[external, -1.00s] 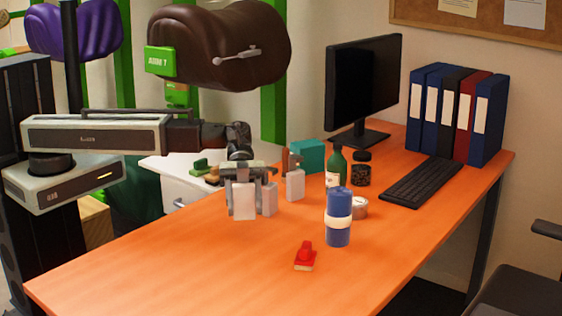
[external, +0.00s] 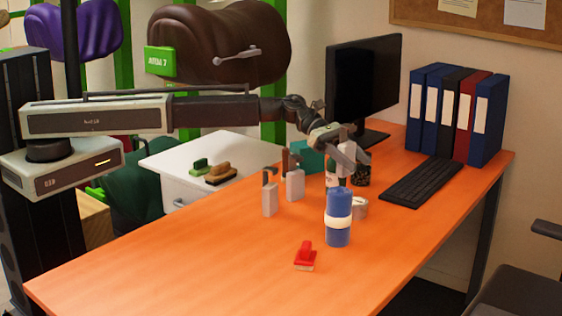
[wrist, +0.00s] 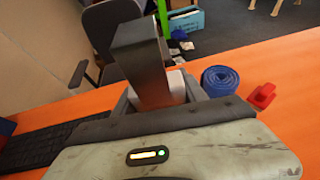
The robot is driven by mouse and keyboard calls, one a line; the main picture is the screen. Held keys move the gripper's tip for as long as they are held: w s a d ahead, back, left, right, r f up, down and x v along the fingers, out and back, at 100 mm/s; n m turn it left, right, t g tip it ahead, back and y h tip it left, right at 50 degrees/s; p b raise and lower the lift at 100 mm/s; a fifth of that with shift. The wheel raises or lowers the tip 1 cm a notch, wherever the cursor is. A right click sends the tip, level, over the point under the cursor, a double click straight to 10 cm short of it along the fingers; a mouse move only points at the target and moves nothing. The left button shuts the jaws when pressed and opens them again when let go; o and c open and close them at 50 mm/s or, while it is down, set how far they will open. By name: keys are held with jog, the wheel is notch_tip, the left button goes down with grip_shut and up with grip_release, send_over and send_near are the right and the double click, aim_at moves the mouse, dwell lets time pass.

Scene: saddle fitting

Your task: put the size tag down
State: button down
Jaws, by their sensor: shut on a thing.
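My gripper (external: 346,156) is shut on a pale size tag (external: 347,163), held in the air over the back of the orange desk (external: 190,265), in front of the monitor. The tag also shows in the wrist view (wrist: 170,90), between the jaws, with a dark upright part close to the camera. Two similar tags with dark hooks stand on the desk to the left, one nearer (external: 270,200) and one farther (external: 295,186). My gripper partly hides the bottle and jar behind it.
A blue roll with a pale band (external: 338,220) stands at the middle, with a tin (external: 360,208) behind it. A red-handled item (external: 305,256) lies in front. A keyboard (external: 422,183) and monitor (external: 362,85) are behind. The desk's left front is clear.

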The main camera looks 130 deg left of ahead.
jog(key=w+a+n+y, duration=0.1)
jog(key=a, duration=0.5)
jog(key=b, duration=1)
send_over(361, 202)
notch_tip(361, 202, down, 10)
jog(key=shift+a+r, duration=0.1)
jog(key=shift+r, duration=0.2)
jog(key=shift+f, duration=0.2)
jog(key=c, duration=0.6)
grip_release()
jog(key=shift+c, duration=0.2)
